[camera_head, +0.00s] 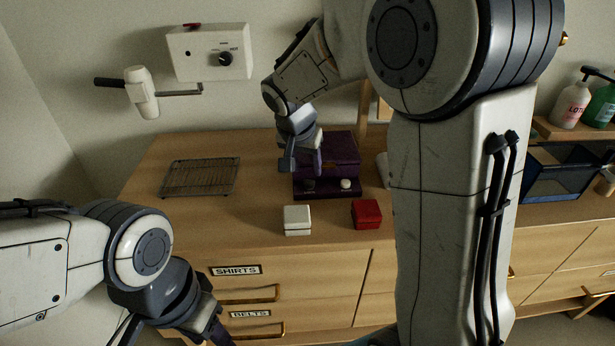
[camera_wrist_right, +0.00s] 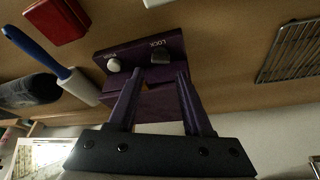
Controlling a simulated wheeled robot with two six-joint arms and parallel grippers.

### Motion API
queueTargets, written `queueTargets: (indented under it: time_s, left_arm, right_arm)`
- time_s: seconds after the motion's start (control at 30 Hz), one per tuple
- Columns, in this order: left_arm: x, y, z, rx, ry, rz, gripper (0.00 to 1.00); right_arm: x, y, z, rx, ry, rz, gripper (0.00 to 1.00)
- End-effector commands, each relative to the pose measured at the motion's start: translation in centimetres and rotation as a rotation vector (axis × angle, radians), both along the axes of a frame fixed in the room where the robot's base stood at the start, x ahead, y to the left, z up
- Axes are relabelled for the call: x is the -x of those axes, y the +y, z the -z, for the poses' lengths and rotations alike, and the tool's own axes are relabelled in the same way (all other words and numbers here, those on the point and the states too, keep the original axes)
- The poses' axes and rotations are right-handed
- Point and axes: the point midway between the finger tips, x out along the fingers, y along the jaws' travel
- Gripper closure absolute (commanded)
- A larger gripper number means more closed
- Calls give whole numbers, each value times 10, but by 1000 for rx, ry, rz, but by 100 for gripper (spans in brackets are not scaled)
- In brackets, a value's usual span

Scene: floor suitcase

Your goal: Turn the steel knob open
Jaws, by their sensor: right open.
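A purple box (camera_head: 330,150) stands on the wooden dresser, with two knobs on its front ledge. The left one in the head view is a darker grey, steel-looking knob (camera_head: 309,184); in the right wrist view it is the knob (camera_wrist_right: 158,57) beside the LOCK label. The paler knob (camera_head: 346,183) is at the right, and at the left in the wrist view (camera_wrist_right: 114,65). My right gripper (camera_head: 301,165) is open and empty, its fingers (camera_wrist_right: 160,74) pointing toward the LOCK knob, apparently short of it. My left gripper (camera_head: 207,328) is partly cut off at the bottom.
A white box (camera_head: 297,220) and a red box (camera_head: 367,213) sit in front of the purple box. A wire rack (camera_head: 200,177) lies to the left. A lint roller with blue handle (camera_wrist_right: 45,55) lies beside the box. My right arm hides the dresser's middle right.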

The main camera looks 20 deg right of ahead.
Motion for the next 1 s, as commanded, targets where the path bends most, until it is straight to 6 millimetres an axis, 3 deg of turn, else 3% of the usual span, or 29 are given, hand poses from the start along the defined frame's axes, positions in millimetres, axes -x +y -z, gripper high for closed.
queueTargets:
  time_s: [0.1,0.3,0.67,0.73,0.8,0.83,1.0]
  left_arm:
    - [0,0,2,0,0,0,50]
    - [0,0,3,0,0,0,50]
    - [0,0,3,0,0,0,50]
    - [0,0,3,0,0,0,50]
    - [0,0,3,0,0,0,50]
    - [0,0,3,0,0,0,50]
    - [0,0,2,0,0,0,50]
  right_arm:
    - [-6,-5,22,0,4,0,50]
    - [-14,-10,43,0,3,-1,50]
    - [-16,-11,49,-1,0,-4,50]
    - [-16,-11,49,-1,0,-4,69]
    - [-15,-11,48,-1,0,-4,96]
    - [-15,-11,48,-1,0,-4,100]
    - [-15,-11,48,-1,0,-21,100]
